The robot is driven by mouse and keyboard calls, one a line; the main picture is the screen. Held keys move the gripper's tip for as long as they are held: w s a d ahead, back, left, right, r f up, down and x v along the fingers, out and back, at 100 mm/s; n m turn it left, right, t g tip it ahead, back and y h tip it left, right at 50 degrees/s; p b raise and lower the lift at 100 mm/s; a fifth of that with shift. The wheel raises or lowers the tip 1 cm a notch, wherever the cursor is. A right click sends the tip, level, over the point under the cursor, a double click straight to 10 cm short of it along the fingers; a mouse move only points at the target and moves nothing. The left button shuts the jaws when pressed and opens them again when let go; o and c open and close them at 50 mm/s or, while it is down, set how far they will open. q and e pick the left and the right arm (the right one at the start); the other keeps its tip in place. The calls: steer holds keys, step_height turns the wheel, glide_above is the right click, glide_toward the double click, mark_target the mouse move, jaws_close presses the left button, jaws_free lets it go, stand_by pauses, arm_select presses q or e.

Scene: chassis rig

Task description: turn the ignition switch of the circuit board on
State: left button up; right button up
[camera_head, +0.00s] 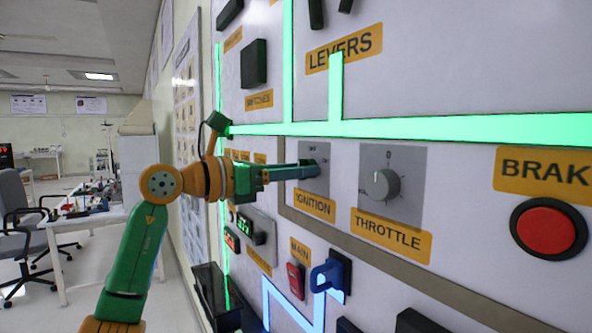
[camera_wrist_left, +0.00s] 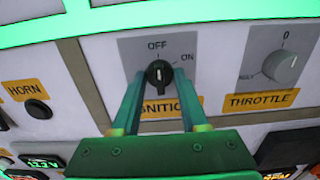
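The ignition switch (camera_wrist_left: 159,75) is a black round knob on a grey plate (camera_wrist_left: 210,50) marked OFF and ON. Its white mark points up, towards OFF. My left gripper (camera_wrist_left: 161,82) is open, with one finger on each side of the knob and small gaps showing between the fingers and the knob. In the head view my left gripper (camera_head: 311,170) reaches the ignition plate (camera_head: 316,184) from the left and covers most of the switch. The yellow IGNITION label (camera_head: 315,204) is below it. My right gripper is not in view.
A throttle dial (camera_head: 382,186) is right of the ignition plate, and a red brake button (camera_head: 549,228) is farther right. A red main switch (camera_head: 296,280) and a blue handle (camera_head: 330,275) stick out below. Green lit strips (camera_head: 430,127) run above.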

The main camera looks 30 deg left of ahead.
arm_select(q)
jaws_close()
steer(key=shift+m+p, duration=2.3)
steer(key=shift+m, duration=3.7)
